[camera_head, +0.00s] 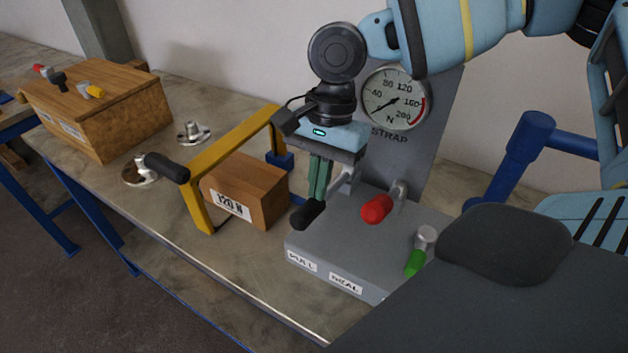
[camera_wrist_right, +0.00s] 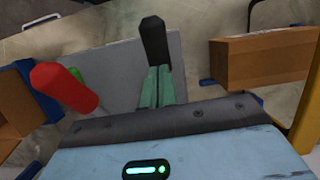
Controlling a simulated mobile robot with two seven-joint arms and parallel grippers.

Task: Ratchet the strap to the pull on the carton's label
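The carton (camera_head: 246,188) is a brown box with a white label (camera_head: 230,205) reading "120 N". A yellow frame (camera_head: 228,141) arches over it. The grey strap unit (camera_head: 375,285) has labels PULL (camera_head: 301,261) and SEAL (camera_head: 346,283). A black-gripped lever (camera_head: 307,214) rises behind PULL; its grip also shows in the wrist view (camera_wrist_right: 155,40). The green fingers of my right gripper (camera_head: 318,178) are close together at this lever, apparently closed around it just behind the grip. The STRAP dial (camera_head: 395,98) reads in N; its needle points lower left, below 40. My left gripper is out of view.
A red-gripped lever (camera_head: 377,208) and a green-gripped lever (camera_head: 415,262) stand on the unit's right part. Left on the bench are a round flange with a black handle (camera_head: 167,167), a small flange (camera_head: 193,132) and a wooden box (camera_head: 98,112) with coloured handles.

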